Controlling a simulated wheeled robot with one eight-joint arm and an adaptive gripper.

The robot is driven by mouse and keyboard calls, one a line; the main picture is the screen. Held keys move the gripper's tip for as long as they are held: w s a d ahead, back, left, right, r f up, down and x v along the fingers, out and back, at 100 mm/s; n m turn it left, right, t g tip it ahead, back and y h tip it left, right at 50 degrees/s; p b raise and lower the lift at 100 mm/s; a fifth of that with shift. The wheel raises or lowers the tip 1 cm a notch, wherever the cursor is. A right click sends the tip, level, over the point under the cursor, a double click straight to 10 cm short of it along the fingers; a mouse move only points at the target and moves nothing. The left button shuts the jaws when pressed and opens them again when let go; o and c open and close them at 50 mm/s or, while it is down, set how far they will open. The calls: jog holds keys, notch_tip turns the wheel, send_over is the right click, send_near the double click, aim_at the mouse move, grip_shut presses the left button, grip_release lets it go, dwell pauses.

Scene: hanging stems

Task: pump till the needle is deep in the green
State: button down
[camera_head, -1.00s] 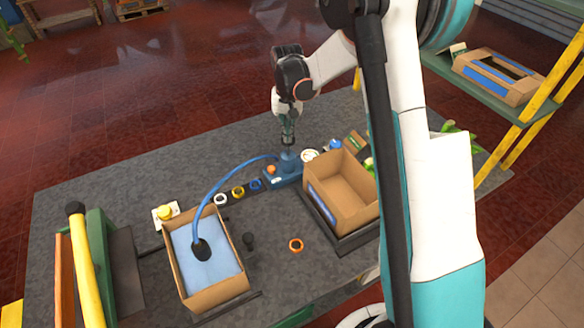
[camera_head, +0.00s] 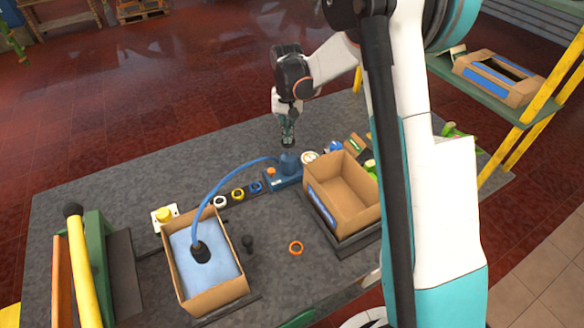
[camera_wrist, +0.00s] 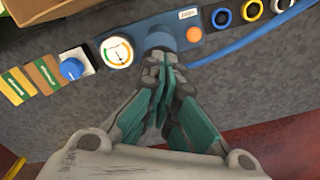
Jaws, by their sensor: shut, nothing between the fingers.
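A blue pump (camera_head: 284,177) with a round upright head stands at the back of the table, and its blue cylinder (camera_wrist: 160,36) shows in the wrist view. My gripper (camera_head: 288,143) is shut and empty, just above the pump head. In the wrist view its fingertips (camera_wrist: 164,62) overlap the cylinder's near edge. The round white gauge (camera_wrist: 117,52) has a coloured arc and a thin dark needle, too small to read surely against the green. The gauge (camera_head: 310,157) also shows in the head view. A blue hose (camera_head: 222,180) runs to a blue bag (camera_head: 206,268) in a cardboard box.
An open cardboard box (camera_head: 312,199) stands right of the pump. A blue knob (camera_wrist: 72,69) sits beside the gauge. Several coloured rings (camera_head: 238,194) line up left of the pump. An orange ring (camera_head: 296,247) lies on clear grey tabletop.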

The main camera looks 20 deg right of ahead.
jog(key=shift+f, duration=0.1)
dwell(0.3)
jog(key=shift+f+b, duration=1.35)
jog(key=shift+f, duration=0.25)
jog(key=shift+r+p, duration=0.85)
jog(key=shift+r, duration=0.95)
jog(key=shift+f, duration=0.2)
jog(key=shift+f+b, duration=1.35)
jog(key=shift+f, duration=0.25)
jog(key=shift+r+p, duration=0.9)
jog(key=shift+r, duration=0.9)
jog(key=shift+f, duration=0.15)
